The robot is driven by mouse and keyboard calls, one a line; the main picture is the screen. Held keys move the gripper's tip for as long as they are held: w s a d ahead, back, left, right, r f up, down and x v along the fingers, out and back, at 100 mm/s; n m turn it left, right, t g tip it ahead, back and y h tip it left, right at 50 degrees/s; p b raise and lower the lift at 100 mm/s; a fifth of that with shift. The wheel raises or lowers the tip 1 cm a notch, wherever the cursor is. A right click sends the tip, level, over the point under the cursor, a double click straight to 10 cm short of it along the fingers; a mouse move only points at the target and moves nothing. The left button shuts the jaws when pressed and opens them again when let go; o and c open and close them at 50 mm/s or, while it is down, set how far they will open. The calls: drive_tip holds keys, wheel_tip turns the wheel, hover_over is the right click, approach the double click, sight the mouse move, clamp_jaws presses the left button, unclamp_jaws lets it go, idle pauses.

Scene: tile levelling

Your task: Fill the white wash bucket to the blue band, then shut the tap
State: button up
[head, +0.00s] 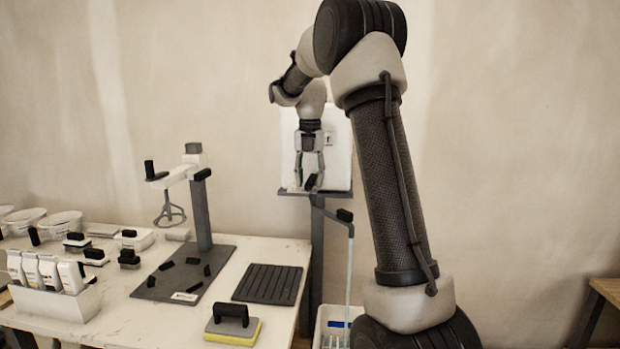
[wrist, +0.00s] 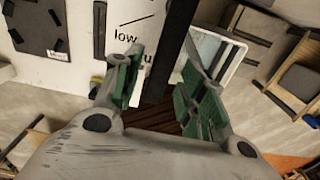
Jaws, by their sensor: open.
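The white wash bucket (head: 320,318) stands low beside the table, its lower part cut off by the frame and partly behind my arm. A blue band (head: 339,324) shows on it; I cannot tell the water level. A thin pale-blue stream (head: 349,268) falls from the dark spout (head: 345,215) into the bucket. The white tank (head: 341,160) stands on a shelf above. My gripper (head: 311,180) is open in front of the tank, at the small dark tap handle (head: 312,182). In the wrist view a dark bar (wrist: 175,42) runs between the green-padded fingers; contact is unclear.
The white table (head: 268,258) at left holds a mixing stand (head: 199,210), a dark ribbed mat (head: 268,284), a yellow sponge float (head: 233,328) and a rack of white bottles (head: 55,303). A wooden table edge (head: 606,290) is at far right. The wall behind is bare.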

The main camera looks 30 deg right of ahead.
sight(310, 181)
drive_tip(key=shift+r, duration=0.1)
wheel_tip(310, 181, up, 12)
idle(0.4)
idle(7.0)
